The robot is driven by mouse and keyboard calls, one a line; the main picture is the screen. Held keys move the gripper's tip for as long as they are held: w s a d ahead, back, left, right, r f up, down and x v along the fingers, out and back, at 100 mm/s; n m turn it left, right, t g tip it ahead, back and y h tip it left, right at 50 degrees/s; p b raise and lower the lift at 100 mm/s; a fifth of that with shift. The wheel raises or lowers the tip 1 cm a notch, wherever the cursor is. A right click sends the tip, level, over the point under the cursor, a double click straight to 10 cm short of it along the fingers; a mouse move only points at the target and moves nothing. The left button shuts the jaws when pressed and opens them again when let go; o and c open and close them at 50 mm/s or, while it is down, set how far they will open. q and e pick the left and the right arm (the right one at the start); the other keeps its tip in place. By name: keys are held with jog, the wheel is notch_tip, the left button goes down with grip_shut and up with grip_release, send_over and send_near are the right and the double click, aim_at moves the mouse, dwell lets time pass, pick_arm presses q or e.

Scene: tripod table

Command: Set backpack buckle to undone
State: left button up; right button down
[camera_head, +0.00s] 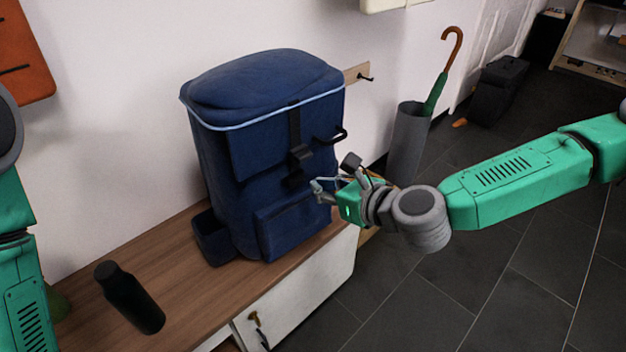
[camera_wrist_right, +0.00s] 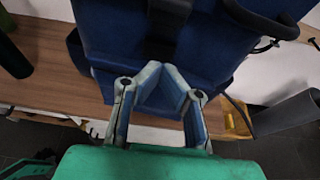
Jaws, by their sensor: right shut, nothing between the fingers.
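A blue backpack (camera_head: 225,160) stands upright on a wooden bench (camera_head: 190,290) against the wall. Its black buckle (camera_head: 300,154) sits on the vertical front strap, above the front pocket. I cannot tell whether the buckle's halves are joined. In the right wrist view the dark strap and buckle (camera_wrist_right: 166,22) show at the top, beyond the fingers. My right gripper (camera_head: 318,188) is in front of the backpack, below and slightly right of the buckle. Its fingers (camera_wrist_right: 160,76) are shut and empty. Only part of my left arm shows at the left edge; its gripper is out of view.
A black bottle (camera_head: 130,298) stands on the bench at the front left. A grey stand (camera_head: 407,145) with an umbrella (camera_head: 443,75) is behind my right gripper. A wall hook (camera_head: 364,77) is right of the backpack. The dark tiled floor at right is mostly clear.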

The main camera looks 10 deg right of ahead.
pick_arm(q)
notch_tip(320, 180, up, 2)
jog(key=shift+r+p, duration=0.1)
jog(key=shift+p, duration=0.5)
pick_arm(e)
jog(key=v, duration=0.7)
jog(key=shift+r, duration=0.25)
jog(key=s+a+f+n+g+p, duration=0.2)
jog(key=s+f+n+g, duration=0.2)
jog(key=s+f+n, duration=0.3)
jog(key=s+a+f+n+g+p, duration=0.25)
jog(key=s+f+n+g, duration=0.2)
jog(key=s+n, duration=0.35)
pick_arm(q)
notch_tip(320, 180, up, 7)
jog(key=p, duration=0.2)
jog(key=shift+p, duration=0.4)
pick_arm(e)
jog(key=s+d+f+n+g+h, duration=0.1)
jog(key=s+d+f+n+h, duration=0.1)
jog(key=s+d+n, duration=0.3)
jog(key=s+d+f+n+g+h, duration=0.1)
jog(key=s+d+n+h, duration=0.4)
jog(key=d+n, duration=0.5)
jog(key=shift+d+f+g, duration=0.35)
jog(key=shift+d+f, duration=0.15)
jog(key=shift+d, duration=0.55)
